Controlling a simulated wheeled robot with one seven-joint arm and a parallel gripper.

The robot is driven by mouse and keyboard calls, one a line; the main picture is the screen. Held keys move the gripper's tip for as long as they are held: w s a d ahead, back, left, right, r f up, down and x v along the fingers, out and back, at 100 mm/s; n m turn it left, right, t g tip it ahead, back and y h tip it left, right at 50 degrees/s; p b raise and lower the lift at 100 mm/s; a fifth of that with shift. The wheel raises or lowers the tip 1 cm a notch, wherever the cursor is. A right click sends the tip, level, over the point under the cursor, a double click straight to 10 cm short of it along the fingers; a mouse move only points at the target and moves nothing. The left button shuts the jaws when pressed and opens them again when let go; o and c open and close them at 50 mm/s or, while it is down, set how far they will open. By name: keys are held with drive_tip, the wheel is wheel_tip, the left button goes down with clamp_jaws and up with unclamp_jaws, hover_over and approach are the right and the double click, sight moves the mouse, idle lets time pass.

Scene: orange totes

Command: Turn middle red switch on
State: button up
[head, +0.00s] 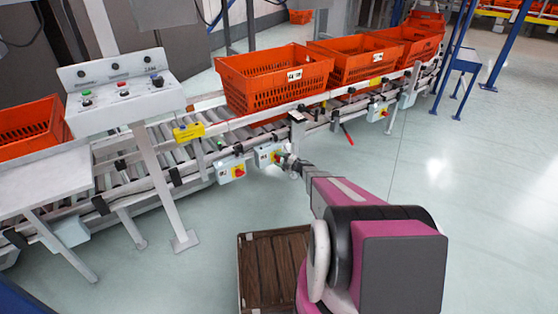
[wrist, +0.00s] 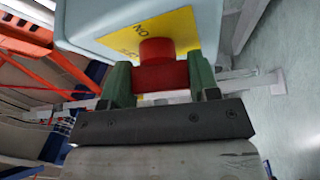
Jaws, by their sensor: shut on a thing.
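The middle switch box (head: 264,154) is a pale box on the near side of the conveyor. My gripper (head: 287,161) is at its front face and mostly hides its knob in the head view. In the wrist view, the red switch (wrist: 157,48) stands on a yellow plate (wrist: 112,38) with partly readable lettering, on the pale box. My gripper (wrist: 161,77) has a green finger on each side of the red switch and is shut on it. The switch's exact turn angle is hard to tell.
Another switch box (head: 230,170) with a red knob is to the left, and a third (head: 377,111) is further right. Orange totes (head: 270,80) stand on the roller conveyor. A control panel (head: 122,90) is at left. A brown wooden pallet (head: 272,265) lies below my arm.

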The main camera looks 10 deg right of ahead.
drive_tip(key=m+t, duration=0.2)
drive_tip(key=m, duration=0.3)
drive_tip(key=shift+f+y, duration=0.1)
drive_tip(key=shift+y, duration=0.3)
drive_tip(key=m+t, duration=0.3)
drive_tip(key=m, duration=0.1)
drive_tip(key=shift+m+h, duration=0.3)
drive_tip(key=shift+m, duration=0.1)
drive_tip(key=m+t+h, duration=0.1)
drive_tip(key=m, duration=0.1)
drive_tip(key=m+t+h, duration=0.1)
drive_tip(key=m+t, duration=0.1)
drive_tip(key=m, duration=0.1)
drive_tip(key=shift+m, duration=0.3)
drive_tip(key=shift+m+t+h, duration=0.6)
drive_tip(key=shift+m+h, duration=0.35)
drive_tip(key=shift+m, duration=0.55)
drive_tip(key=shift+m+t+h, duration=0.6)
drive_tip(key=shift+m+h, duration=0.35)
drive_tip(key=shift+m, duration=0.85)
drive_tip(key=o, duration=0.9)
